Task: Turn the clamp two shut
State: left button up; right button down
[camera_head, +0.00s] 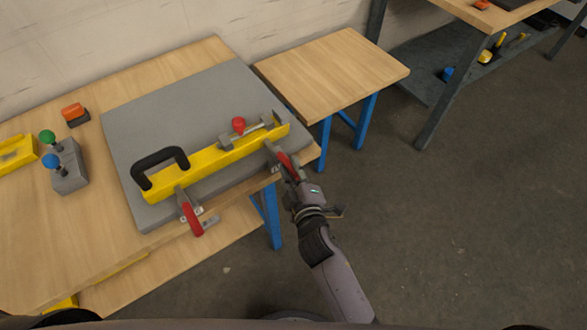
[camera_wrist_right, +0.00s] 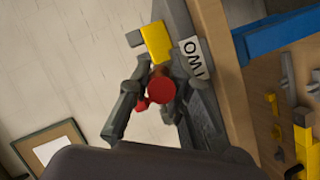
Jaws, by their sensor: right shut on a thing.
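Clamp two (camera_head: 272,156) sits at the right end of the yellow bar (camera_head: 215,163), at the edge of the grey plate (camera_head: 205,90). Its red handle (camera_head: 286,166) points out toward my right gripper (camera_head: 290,173), which is shut on it. In the right wrist view the round red handle end (camera_wrist_right: 160,88) shows between the fingers of my right gripper (camera_wrist_right: 152,92). Another red-handled clamp (camera_head: 192,214) sits at the bar's left end. The fingers partly hide clamp two. My left gripper is not in view.
A grey box with green and blue knobs (camera_head: 68,170) and an orange-topped object (camera_head: 74,114) stand at left. A smaller wooden table (camera_head: 335,70) stands behind right. Open floor lies to the right.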

jog(key=shift+w+r, duration=0.1)
jog(key=shift+r, duration=0.1)
jog(key=c, duration=1.8)
grip_release()
jog(key=o, duration=0.3)
jog(key=shift+f, duration=0.15)
jog(key=v, duration=1.2)
